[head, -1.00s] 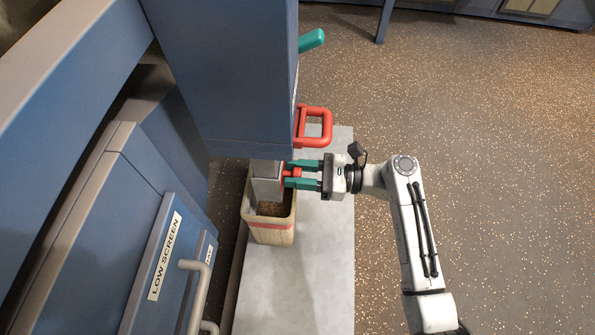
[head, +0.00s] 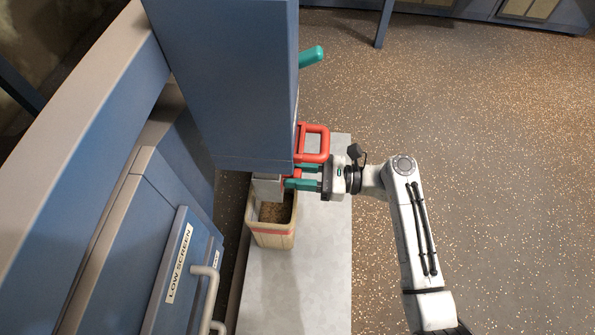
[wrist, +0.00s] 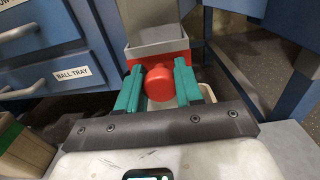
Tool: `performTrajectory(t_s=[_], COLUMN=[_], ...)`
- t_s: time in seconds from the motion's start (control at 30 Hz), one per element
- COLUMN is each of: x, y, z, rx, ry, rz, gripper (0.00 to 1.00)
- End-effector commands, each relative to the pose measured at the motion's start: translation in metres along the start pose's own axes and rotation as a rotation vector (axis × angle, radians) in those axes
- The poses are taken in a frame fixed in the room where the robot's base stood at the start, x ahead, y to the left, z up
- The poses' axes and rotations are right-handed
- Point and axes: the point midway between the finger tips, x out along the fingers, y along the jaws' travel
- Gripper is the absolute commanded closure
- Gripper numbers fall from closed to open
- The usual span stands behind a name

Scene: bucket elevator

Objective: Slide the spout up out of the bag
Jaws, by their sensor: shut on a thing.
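The grey square spout (head: 268,188) hangs below the blue column, over the back of the open bag (head: 273,240). The bag is tan with a red band, stands upright and has brown grain inside. I cannot tell whether the spout's lower end is above the bag's rim. My gripper (head: 296,177) comes from the right, with its teal fingers shut on the spout's red knob. In the wrist view the red knob (wrist: 160,83) sits between the two fingers, below a grey metal part (wrist: 155,42).
A red loop handle (head: 314,143) is just behind my gripper, and a teal lever (head: 312,57) sticks out higher on the blue column (head: 225,85). The bag stands on a grey platform (head: 305,270). Blue drawers (head: 185,270) are at the left. Open floor lies to the right.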

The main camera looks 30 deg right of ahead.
Motion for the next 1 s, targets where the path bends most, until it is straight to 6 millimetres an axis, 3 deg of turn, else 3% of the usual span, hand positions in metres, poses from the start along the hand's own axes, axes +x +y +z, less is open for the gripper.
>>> performTrajectory(t_s=[0.03,0.4,0.83,0.87,1.0], x=[0.0,0.0,0.0,0.0,0.0], y=[0.0,0.0,-0.001,-0.001,-0.001], z=[0.015,0.056,0.061,0.062,0.061], rx=[-0.002,-0.002,-0.006,-0.007,-0.006], ry=[-0.003,-0.004,-0.008,-0.008,-0.006], rz=[0.0,0.0,0.001,0.001,0.001], gripper=[1.0,1.0,1.0,0.64,0.5])
